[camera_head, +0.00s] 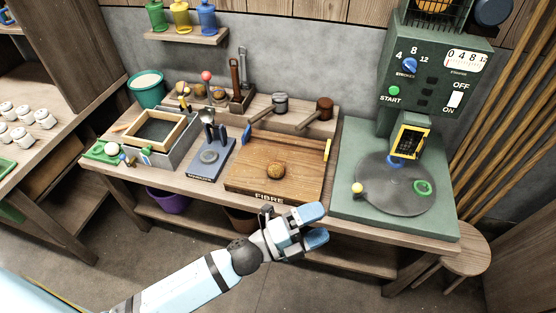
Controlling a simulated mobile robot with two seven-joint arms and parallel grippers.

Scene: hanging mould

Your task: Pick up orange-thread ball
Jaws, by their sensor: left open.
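My left gripper (316,225) is open and empty, with two blue fingertips pointing right. It is in front of the bench's front edge, below and to the right of the ball in the picture, and apart from it. My right gripper is not in view.
A green machine (430,85) with a round plate (395,190) is at the right. A blue-grey stand (212,157) and a framed tray (158,130) are at the left. The board around the ball is mostly bare.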

